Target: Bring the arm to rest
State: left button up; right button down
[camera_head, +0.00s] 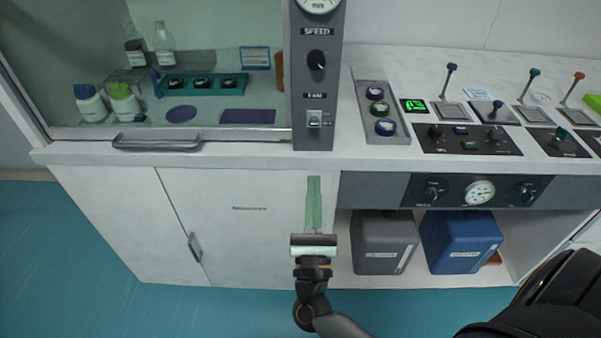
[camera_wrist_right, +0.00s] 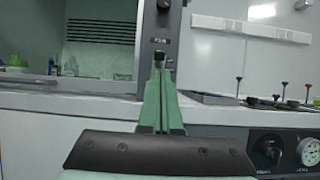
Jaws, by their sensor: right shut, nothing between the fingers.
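My right gripper (camera_head: 314,180) points away from me, in front of the white cabinet near the bench's front edge in the head view. Its two green fingers lie together with nothing between them. In the right wrist view the gripper (camera_wrist_right: 159,72) also shows shut and empty, its tips pointing toward the grey control column (camera_head: 317,80). I cannot tell whether the tips touch anything; they appear apart from the bench. My left gripper is in neither view.
A fume hood with a handle (camera_head: 156,144), bottles and a teal rack (camera_head: 203,84) is at the left. The bench at the right holds a grey tray (camera_head: 399,133) and several levers. A grey canister (camera_head: 383,243) and a blue one (camera_head: 459,242) stand below. The blue floor (camera_head: 70,260) is clear.

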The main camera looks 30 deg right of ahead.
jog(key=s+a+f+n+g+y+p, duration=0.1)
jog(key=a+f+n+y+p, duration=0.2)
jog(key=a+n+y, duration=0.75)
jog(key=s+d+f+n+g+y+p, duration=0.1)
jog(key=f+n+g+y+p, duration=0.25)
jog(key=n, duration=1.45)
pick_arm(q)
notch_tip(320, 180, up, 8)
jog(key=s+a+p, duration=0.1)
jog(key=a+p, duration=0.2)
jog(key=p, duration=0.1)
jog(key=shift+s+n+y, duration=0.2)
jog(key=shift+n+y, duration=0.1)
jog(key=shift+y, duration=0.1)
pick_arm(e)
jog(key=s+d+f+n+g, duration=0.2)
jog(key=s+f+n+g, duration=0.4)
jog(key=s+f+n, duration=0.5)
jog(key=n, duration=0.5)
jog(key=shift+s+f+g, duration=0.15)
jog(key=shift+g, duration=0.2)
